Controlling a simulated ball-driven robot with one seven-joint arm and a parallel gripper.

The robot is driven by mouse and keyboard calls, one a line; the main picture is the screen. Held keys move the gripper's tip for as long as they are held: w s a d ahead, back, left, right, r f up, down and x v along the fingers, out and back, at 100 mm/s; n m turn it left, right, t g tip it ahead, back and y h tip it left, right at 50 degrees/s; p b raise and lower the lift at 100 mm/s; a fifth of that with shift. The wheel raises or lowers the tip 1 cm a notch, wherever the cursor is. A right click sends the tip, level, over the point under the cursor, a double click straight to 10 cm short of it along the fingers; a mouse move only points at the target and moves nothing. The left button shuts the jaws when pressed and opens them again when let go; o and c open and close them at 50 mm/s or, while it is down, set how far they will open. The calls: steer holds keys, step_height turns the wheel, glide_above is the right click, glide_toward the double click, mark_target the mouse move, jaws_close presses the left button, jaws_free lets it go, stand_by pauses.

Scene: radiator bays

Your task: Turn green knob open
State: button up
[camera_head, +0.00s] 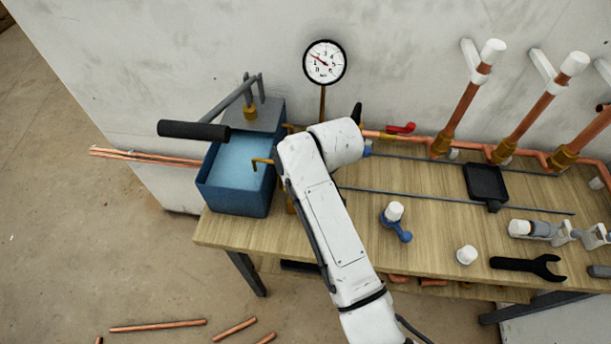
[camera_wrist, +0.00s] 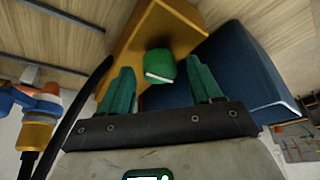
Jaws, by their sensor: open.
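The green knob (camera_wrist: 160,64) shows in the wrist view, in front of a brass-coloured body (camera_wrist: 135,28). My gripper (camera_wrist: 160,76) is open, with one teal finger on each side of the knob. Gaps show between the knob and both fingers, and nothing is held. I cannot tell how deep the knob sits between them. In the head view my white arm reaches over the bench just right of the blue water tank (camera_head: 235,192) and hides the knob and the gripper.
A pressure gauge (camera_head: 324,62) stands behind my arm. Copper pipes (camera_head: 462,112) and a red handle (camera_head: 401,128) are at the right. A black pad (camera_head: 486,184), a blue fitting (camera_head: 398,228) and a wrench (camera_head: 528,266) lie on the wooden bench (camera_head: 440,220). A black pump handle (camera_head: 193,130) juts out left.

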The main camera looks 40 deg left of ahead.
steer(key=shift+c, duration=0.5)
steer(key=c, duration=0.9)
steer(key=shift+c, duration=0.2)
steer(key=shift+n, duration=0.4)
steer(key=n+g+b, duration=0.1)
steer(key=n+b, duration=0.1)
steer(key=n, duration=0.2)
steer(key=shift+w+f+g, duration=0.1)
steer(key=shift+w+g, duration=0.05)
steer(key=shift+g, duration=0.25)
steer(key=n+b, duration=0.2)
steer(key=n+g+b, duration=0.1)
steer(key=n+b, duration=0.1)
steer(key=shift+w+a+f+g+h, duration=0.1)
steer(key=shift+w+f+g+h, duration=0.05)
steer(key=shift+g+h, duration=0.2)
steer(key=n+b, duration=0.3)
steer(key=n+g+h+b, duration=0.1)
steer(key=n+b, duration=0.1)
steer(key=b, duration=0.1)
steer(key=shift+a+n+h+b, duration=0.1)
steer(key=shift+n+h+b, duration=0.15)
steer(key=shift+n+b, duration=0.15)
steer(key=n+h+b, duration=0.1)
steer(key=n+b, duration=0.2)
steer(key=b, duration=0.1)
steer(key=shift+g, duration=0.35)
steer(key=shift+r+b, duration=0.25)
steer(key=shift+b, duration=0.05)
